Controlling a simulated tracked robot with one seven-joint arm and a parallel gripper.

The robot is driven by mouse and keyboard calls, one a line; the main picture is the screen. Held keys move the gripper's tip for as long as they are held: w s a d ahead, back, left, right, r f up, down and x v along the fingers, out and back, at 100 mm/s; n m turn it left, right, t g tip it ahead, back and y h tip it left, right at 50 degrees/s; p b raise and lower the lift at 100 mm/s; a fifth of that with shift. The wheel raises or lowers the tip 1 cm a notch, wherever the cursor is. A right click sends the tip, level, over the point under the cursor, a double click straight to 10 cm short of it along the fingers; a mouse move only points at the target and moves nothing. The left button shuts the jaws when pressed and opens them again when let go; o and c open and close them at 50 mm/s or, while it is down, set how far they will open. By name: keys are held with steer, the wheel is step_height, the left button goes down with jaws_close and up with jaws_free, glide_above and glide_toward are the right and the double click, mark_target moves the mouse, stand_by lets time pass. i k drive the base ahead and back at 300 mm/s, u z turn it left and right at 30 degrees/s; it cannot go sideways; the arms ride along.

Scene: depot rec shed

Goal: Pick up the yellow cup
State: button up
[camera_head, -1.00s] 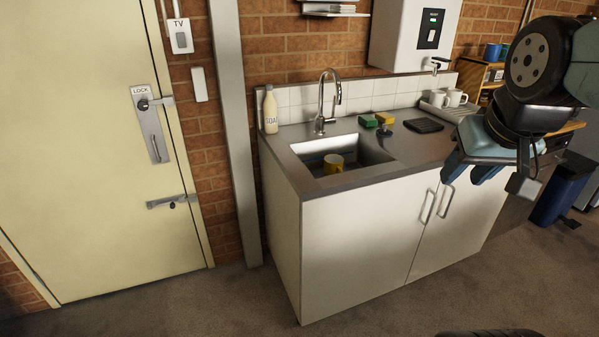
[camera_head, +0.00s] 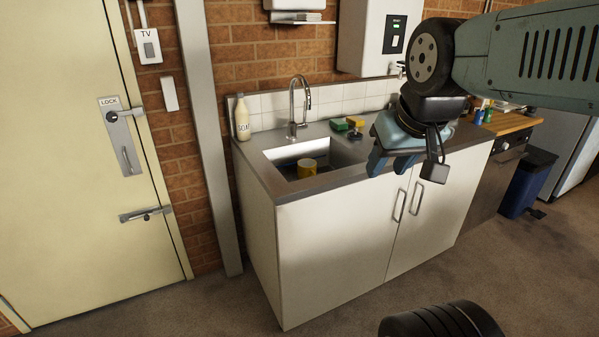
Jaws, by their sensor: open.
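The yellow cup (camera_head: 307,168) sits down inside the sink basin (camera_head: 283,153), towards its right side. Its lower part is hidden by the basin's front rim. My gripper (camera_head: 390,168) is open and empty. In the picture it hangs to the right of the cup, in front of the counter's right part, with its blue fingers pointing down and left. The gripper and cup are clearly apart.
A curved tap (camera_head: 297,108) rises behind the basin. A soap bottle (camera_head: 242,119) stands at the counter's left end. A green sponge (camera_head: 339,125) and a yellow one (camera_head: 356,121) lie right of the tap. A wall heater (camera_head: 382,38) hangs above.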

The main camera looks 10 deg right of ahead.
mark_target(309, 174)
steer(key=u, duration=0.05)
steer(key=i, duration=0.95)
steer(key=z, duration=0.1)
